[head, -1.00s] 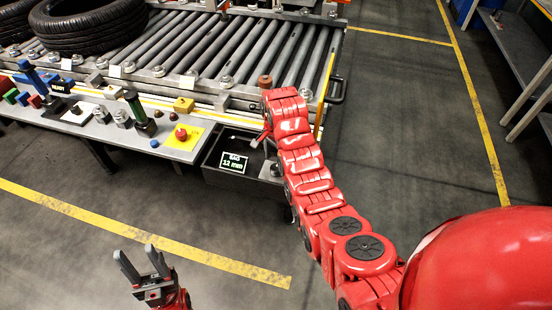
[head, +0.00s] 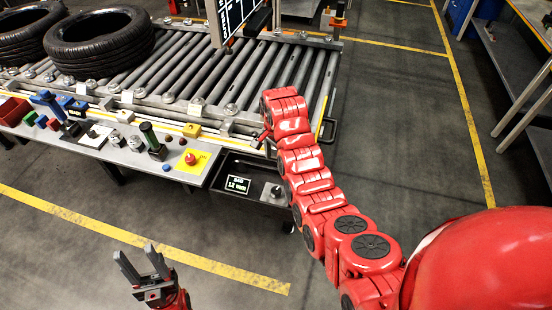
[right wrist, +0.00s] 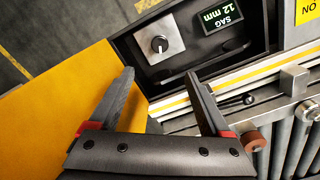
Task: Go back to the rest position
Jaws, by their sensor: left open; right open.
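My left gripper (head: 136,254) shows at the lower left of the head view, over bare floor. It is open and empty, its fingers pointing up in the picture. My red right arm reaches from the lower right to the conveyor's front corner; its gripper is mostly hidden there behind the arm. In the right wrist view my right gripper (right wrist: 162,82) is open with nothing between its fingers. Beyond its fingertips is a black tray (right wrist: 205,55) with a dark knob on a silver plate (right wrist: 160,44) and a "SAG 12 mm" label (right wrist: 212,18).
The roller conveyor (head: 200,75) holds two black tyres (head: 100,42) at the left. A bench (head: 125,152) with small parts and a red button (head: 190,158) runs along its front. A yellow panel (right wrist: 55,125) lies close beside the right gripper. Floor at the front is clear.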

